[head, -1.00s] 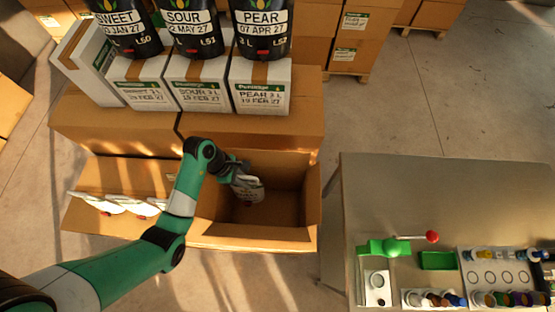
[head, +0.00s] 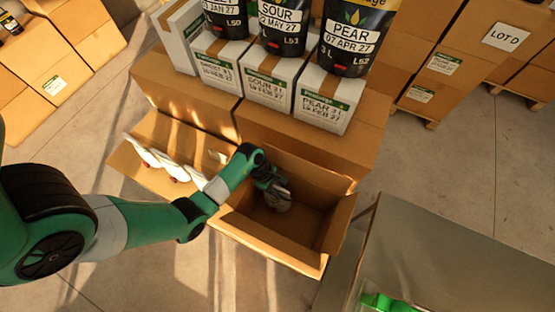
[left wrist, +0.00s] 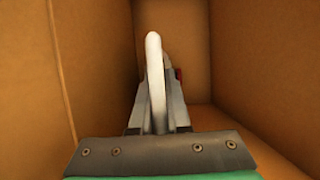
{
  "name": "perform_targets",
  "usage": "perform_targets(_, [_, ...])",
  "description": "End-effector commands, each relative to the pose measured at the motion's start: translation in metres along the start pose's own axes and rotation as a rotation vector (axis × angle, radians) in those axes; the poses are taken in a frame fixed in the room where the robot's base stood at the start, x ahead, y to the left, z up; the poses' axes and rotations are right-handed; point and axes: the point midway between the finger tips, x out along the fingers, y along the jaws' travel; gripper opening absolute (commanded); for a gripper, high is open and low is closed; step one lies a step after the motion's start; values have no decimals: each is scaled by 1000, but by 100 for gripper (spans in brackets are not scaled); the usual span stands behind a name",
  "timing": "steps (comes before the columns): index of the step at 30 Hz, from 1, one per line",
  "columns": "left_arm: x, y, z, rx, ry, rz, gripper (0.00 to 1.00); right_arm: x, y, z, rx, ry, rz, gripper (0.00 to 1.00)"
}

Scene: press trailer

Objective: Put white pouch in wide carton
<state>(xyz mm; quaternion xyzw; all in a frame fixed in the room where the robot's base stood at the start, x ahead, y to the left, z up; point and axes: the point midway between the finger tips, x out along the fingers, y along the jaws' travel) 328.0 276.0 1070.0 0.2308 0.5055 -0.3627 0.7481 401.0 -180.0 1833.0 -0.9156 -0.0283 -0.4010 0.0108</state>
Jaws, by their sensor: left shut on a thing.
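My left gripper (head: 270,186) is inside the open carton (head: 262,247), which I take for the wide carton. It is shut on a white pouch (head: 279,203), which looks grey in shadow between the carton walls. In the left wrist view the pouch (left wrist: 154,60) stands edge-on between the two fingers, with a bit of red behind the right finger. Brown carton walls surround it in that view. I cannot tell whether the pouch touches the carton floor. My right gripper is not in view.
Behind stand closed brown cartons with white boxes (head: 268,88) and black pouches (head: 352,35) on top. A grey table (head: 430,255) with a green item (head: 378,301) is at the lower right.

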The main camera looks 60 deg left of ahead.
Motion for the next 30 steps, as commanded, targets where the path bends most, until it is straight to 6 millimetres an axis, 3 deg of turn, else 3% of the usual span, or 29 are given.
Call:
perform_targets(4, [17, 2, -6, 1, -2, 2, 0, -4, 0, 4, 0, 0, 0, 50])
perform_targets(14, [19, 2, -7, 2, -3, 4, 0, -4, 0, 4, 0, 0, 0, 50])
perform_targets(15, [21, 1, -9, 1, 0, 1, 16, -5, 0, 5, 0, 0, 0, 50])
perform_targets(20, [20, 0, -8, 1, 0, 0, 45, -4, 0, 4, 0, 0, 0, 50])
perform_targets(30, [16, 1, -7, 0, 0, 1, 45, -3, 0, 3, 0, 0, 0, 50])
